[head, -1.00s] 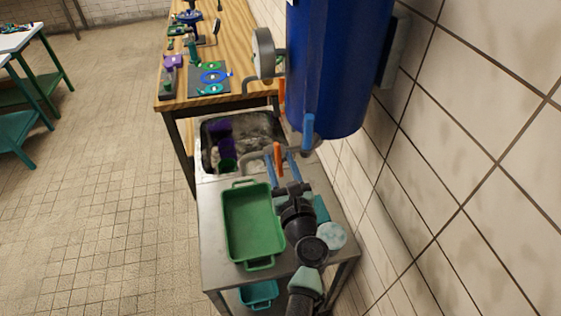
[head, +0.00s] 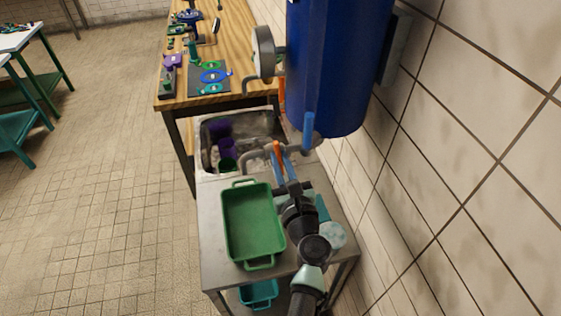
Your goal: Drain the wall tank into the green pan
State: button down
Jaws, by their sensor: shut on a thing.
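The blue wall tank (head: 335,70) hangs at the upper right. A grey drain pipe (head: 256,154) runs left from under it and bends down near the far end of the green pan (head: 252,222). The pan stands empty on the metal counter. An orange lever (head: 277,150) sits on this pipe, and a blue lever (head: 308,126) stands upright by the tank's bottom. My gripper (head: 283,160) reaches up from below with its blue fingers shut on the orange lever. The fingers partly hide the lever's lower end. No water shows at the spout.
A sink (head: 240,130) with purple and green containers lies beyond the pan. A round pale object (head: 333,235) lies right of my arm. A teal tray (head: 259,293) sits below the counter. The wooden bench (head: 225,50) is behind; the floor at left is clear.

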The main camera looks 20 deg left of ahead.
jog(key=n+g+y+b, duration=0.1)
jog(key=n+b, duration=0.1)
jog(key=n, duration=0.1)
jog(key=n+g+y+b, duration=0.1)
jog(key=n+g, duration=0.1)
jog(key=n, duration=0.2)
jog(key=shift+d+f+b, duration=0.1)
jog(key=shift+f+b, duration=0.05)
jog(key=shift+b, duration=0.25)
jog(key=n+g+b, duration=0.1)
jog(key=n, duration=0.2)
jog(key=n+g+b, duration=0.1)
jog(key=n+g, duration=0.1)
jog(key=n, duration=0.2)
jog(key=shift+y, duration=0.3)
jog(key=shift+n+g, duration=0.3)
jog(key=c, duration=0.9)
grip_release()
jog(key=b+v, duration=0.3)
jog(key=v, duration=1)
